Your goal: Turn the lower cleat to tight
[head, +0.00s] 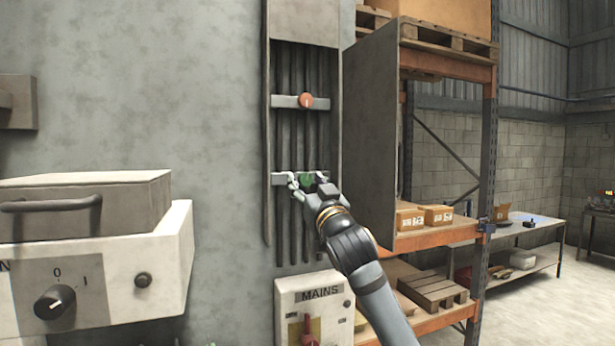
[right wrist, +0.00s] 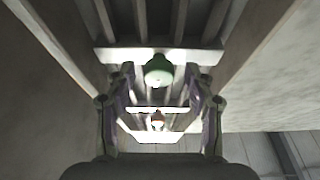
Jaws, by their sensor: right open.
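The lower cleat (head: 279,178) is a pale crossbar over vertical cables, with a green knob (head: 307,178) at its middle. My right gripper (head: 306,183) is in front of it and hides part of the bar and knob. In the right wrist view the green knob (right wrist: 158,70) lies between the fingertips of my open right gripper (right wrist: 158,82), with a gap on each side. The upper cleat (head: 285,101) has an orange knob (head: 306,101). It also shows small and reddish in the right wrist view (right wrist: 157,120). My left gripper is not in view.
An open cabinet door (head: 370,130) stands close to the right of the cleats. Below is a MAINS switch box (head: 340,308) with a red handle. A white panel with a dial (head: 115,290) juts out at the left. Orange shelving (head: 440,238) stands behind the door.

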